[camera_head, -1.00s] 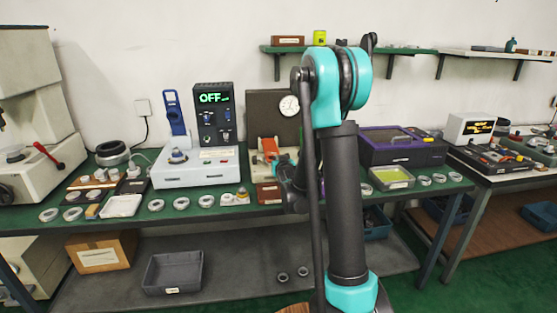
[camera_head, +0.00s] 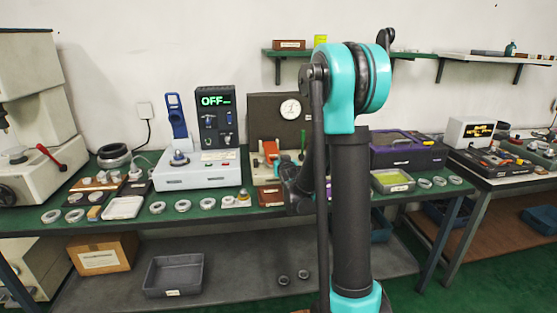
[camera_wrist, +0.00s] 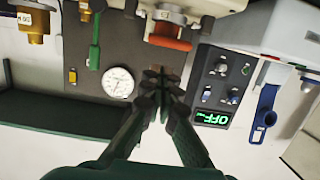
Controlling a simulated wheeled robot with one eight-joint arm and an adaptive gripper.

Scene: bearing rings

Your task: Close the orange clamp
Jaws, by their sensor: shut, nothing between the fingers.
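The orange clamp (camera_head: 270,149) stands on the fixture with a dark upright back panel (camera_head: 265,108), at the middle of the green bench. In the wrist view, which is upside down, the orange part (camera_wrist: 170,43) lies just above the fingertips in the picture. My gripper (camera_wrist: 160,74) is shut and empty, in front of the dark panel beside the orange part. I see no clear contact between them. In the head view my arm hides most of the gripper. I cannot tell how far the clamp is closed.
A round dial gauge (camera_head: 290,109) is on the panel, near my fingers in the wrist view. A white device with an OFF display (camera_head: 215,100) stands left of the fixture. A purple-black case (camera_head: 407,150) stands right. Several rings lie along the bench's front edge.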

